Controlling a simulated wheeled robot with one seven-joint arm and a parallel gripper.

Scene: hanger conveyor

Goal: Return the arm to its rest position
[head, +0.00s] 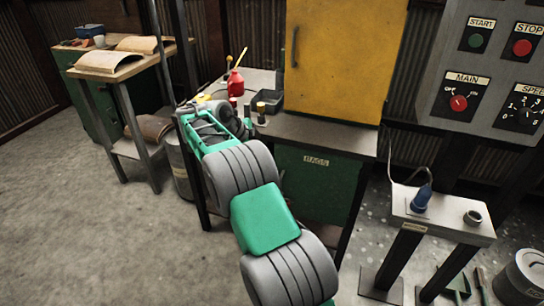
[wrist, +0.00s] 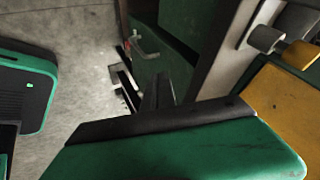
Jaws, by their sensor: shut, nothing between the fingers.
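My arm, green with grey ribbed joints, reaches from the bottom of the head view up to the front left of the workbench (head: 318,134). Its far end hangs over the bench's left part, and the fingertips cannot be made out there. In the wrist view my gripper (wrist: 158,88) shows as dark fingers beyond a green housing. The fingers are together, with nothing held between them. The camera looks down past them to the grey floor and a green cabinet front.
Near my arm's end stand a red bottle (head: 234,82), small jars and a dark bin (head: 291,100). A yellow cabinet (head: 345,55) rises behind. A control panel (head: 495,75) and a stand (head: 443,222) are right. Open floor (head: 90,235) lies left.

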